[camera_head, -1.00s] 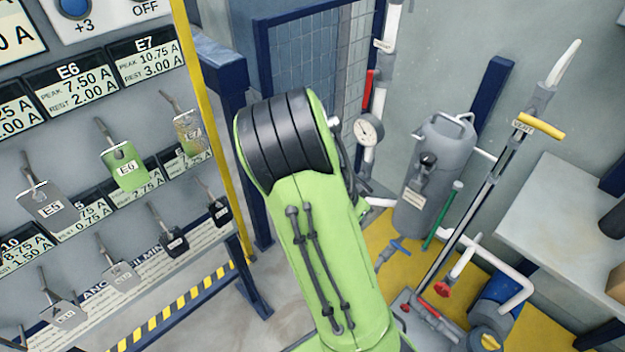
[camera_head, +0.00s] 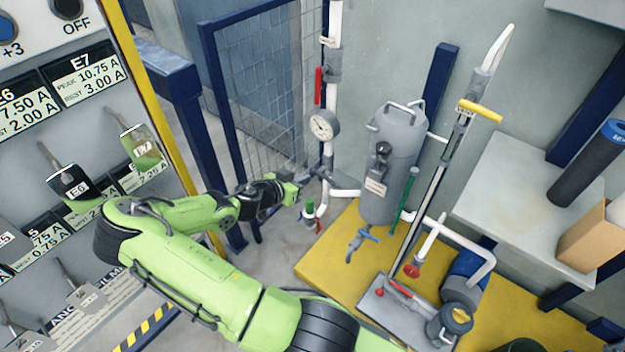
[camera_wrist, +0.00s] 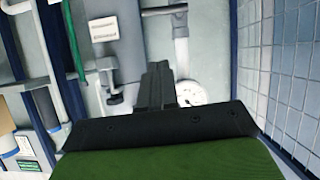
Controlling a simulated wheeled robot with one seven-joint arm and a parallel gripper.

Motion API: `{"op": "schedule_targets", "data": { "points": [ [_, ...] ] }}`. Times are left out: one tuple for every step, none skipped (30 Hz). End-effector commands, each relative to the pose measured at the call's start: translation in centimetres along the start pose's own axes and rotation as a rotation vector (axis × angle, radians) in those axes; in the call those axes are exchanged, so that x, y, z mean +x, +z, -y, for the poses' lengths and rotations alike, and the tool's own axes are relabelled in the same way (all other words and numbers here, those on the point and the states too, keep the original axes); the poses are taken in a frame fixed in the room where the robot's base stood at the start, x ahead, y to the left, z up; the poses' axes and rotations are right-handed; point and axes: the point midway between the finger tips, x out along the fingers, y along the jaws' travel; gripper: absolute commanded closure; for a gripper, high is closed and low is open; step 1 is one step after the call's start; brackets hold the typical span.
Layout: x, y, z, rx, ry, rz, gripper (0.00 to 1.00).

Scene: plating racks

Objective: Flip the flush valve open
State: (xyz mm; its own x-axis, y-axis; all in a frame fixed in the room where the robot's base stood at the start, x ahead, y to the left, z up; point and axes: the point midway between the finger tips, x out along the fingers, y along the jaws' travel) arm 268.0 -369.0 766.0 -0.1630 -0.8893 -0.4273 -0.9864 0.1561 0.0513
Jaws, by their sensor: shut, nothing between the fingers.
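Several valve handles show in the head view, and I cannot read which is labelled flush. A red lever (camera_head: 319,85) lies along the white vertical pipe. A yellow handle (camera_head: 480,110) sits crosswise atop a tall rod, with a small tag. A blue handle (camera_head: 368,235) is low by the grey tank. A red knob (camera_head: 412,270) is on a white pipe near the floor. My gripper (camera_head: 304,178) is shut and empty, near the pipe below the gauge; contact cannot be told. In the wrist view its dark fingers (camera_wrist: 158,85) are together, before the gauge (camera_wrist: 190,93).
The gauge (camera_head: 323,125) and grey tank (camera_head: 391,165) stand close to my gripper. A blue mesh fence (camera_head: 262,85) is behind. The switch panel (camera_head: 40,145) is at left. A yellow platform (camera_head: 335,255) bears pumps. A grey bench (camera_head: 510,195) stands at right.

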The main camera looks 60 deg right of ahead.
Motion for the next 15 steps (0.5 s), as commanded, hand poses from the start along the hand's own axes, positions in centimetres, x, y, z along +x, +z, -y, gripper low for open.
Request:
{"op": "schedule_targets", "data": {
  "points": [
    [1.0, 0.1, -0.1, 0.000, 0.004, -0.001, 1.00],
    [1.6, 0.1, -0.1, 0.000, 0.003, -0.001, 1.00],
    [2.5, 0.2, -0.2, -0.001, 0.005, -0.002, 1.00],
    [3.1, 0.2, -0.1, -0.001, 0.005, -0.001, 1.00],
    [3.8, 0.2, -0.2, -0.001, 0.005, -0.001, 1.00],
    [4.7, 0.2, -0.2, -0.001, 0.004, -0.002, 1.00],
    [5.4, 0.2, -0.1, -0.001, 0.004, -0.001, 1.00],
    [6.0, 0.2, -0.1, 0.000, 0.004, -0.001, 1.00],
    [6.9, 0.2, -0.2, -0.002, 0.004, -0.001, 1.00],
    [7.6, 0.2, -0.2, -0.001, 0.004, -0.001, 1.00],
    [8.2, 0.2, -0.1, -0.002, 0.004, -0.001, 1.00],
    [9.1, 0.3, -0.2, -0.002, 0.004, 0.000, 1.00],
    [9.7, 0.3, -0.2, -0.003, 0.003, 0.000, 1.00],
    [10.1, 1.0, -0.1, -0.006, 0.002, 0.000, 1.00],
    [10.5, 1.6, -0.1, -0.005, 0.002, 0.001, 1.00]
  ]
}}
